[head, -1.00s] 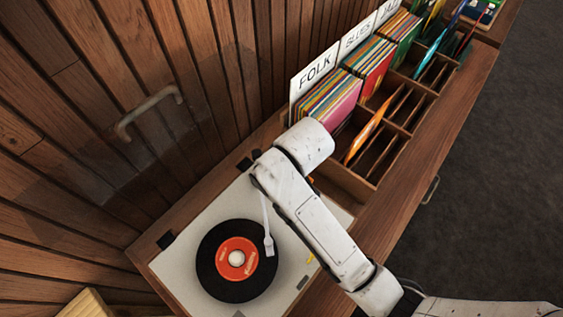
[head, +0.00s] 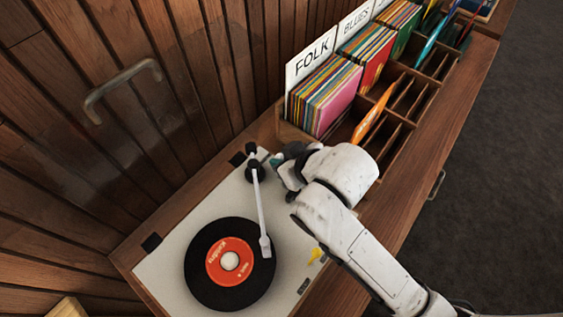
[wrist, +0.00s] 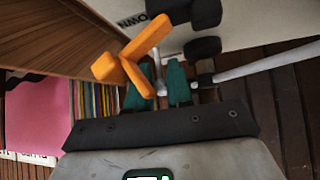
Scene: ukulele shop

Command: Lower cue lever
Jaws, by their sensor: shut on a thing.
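The turntable (head: 165,270) carries a black record (head: 205,285) with an orange label. Its white tonearm (head: 261,210) reaches from the black pivot to the record's right part; I cannot tell whether the needle touches. My gripper (head: 277,160) is beside the tonearm pivot, its teal fingertips partly hidden by my wrist. In the wrist view the fingers (wrist: 160,92) are close together, shut around a thin metal piece, apparently the cue lever (wrist: 160,84), mostly hidden. An orange forked piece (wrist: 143,42) overlaps the left finger. Upside-down "DOWN" lettering shows on the deck beyond.
A record rack (head: 400,140) with sleeves and FOLK and BLUES dividers stands behind my arm. The wooden slat wall with a metal handle (head: 120,85) is at the left. A yellow mark (head: 317,255) shows on the deck's right edge. Open floor lies right.

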